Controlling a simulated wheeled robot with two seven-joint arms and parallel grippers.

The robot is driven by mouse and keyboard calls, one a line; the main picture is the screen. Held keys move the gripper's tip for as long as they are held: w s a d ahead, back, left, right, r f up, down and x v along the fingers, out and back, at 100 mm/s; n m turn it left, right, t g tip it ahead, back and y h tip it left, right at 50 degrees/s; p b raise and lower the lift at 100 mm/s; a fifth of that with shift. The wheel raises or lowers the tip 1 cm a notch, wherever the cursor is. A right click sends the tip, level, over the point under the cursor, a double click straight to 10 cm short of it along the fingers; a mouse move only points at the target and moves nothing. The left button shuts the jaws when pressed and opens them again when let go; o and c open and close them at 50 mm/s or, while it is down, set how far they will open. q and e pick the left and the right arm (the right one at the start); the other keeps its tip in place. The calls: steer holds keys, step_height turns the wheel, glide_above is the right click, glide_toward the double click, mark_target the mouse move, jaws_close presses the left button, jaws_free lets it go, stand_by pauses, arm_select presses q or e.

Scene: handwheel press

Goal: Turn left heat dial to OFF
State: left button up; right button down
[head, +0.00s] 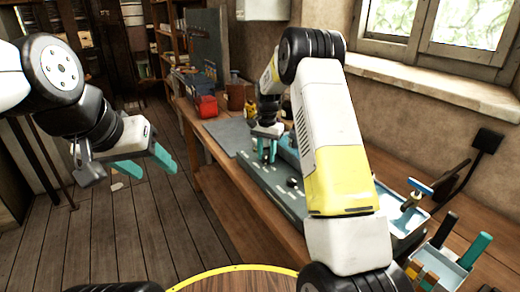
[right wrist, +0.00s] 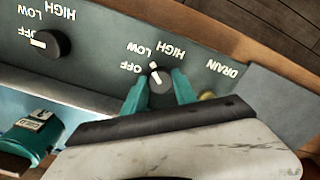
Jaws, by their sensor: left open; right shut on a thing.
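The control panel shows upside down in the right wrist view. It has two black heat dials, each marked OFF, LOW and HIGH. My right gripper (right wrist: 160,88) is shut on the dial (right wrist: 157,74) beside the DRAIN label; with the lettering upright, this is the left dial. Its white mark points roughly toward LOW, away from OFF. The other dial (right wrist: 47,43) has its mark toward the OFF side. In the head view my right gripper (head: 267,151) reaches down at the panel's far end. My left gripper (head: 152,166) is open and empty over the floor.
The bench (head: 213,172) runs along the wall below the window. A red object (head: 205,107) stands farther back. A tray with a blue-handled tool (head: 418,188) and a holder with a teal handle (head: 475,250) are near right. Open wooden floor lies left.

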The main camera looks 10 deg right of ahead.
mark_target(267, 157)
steer(key=n, duration=0.4)
steer(key=shift+n, duration=2.1)
steer(key=c, duration=1)
jaws_free()
steer(key=shift+r, duration=0.1)
step_height(267, 157, up, 7)
steer(key=shift+r, duration=0.35)
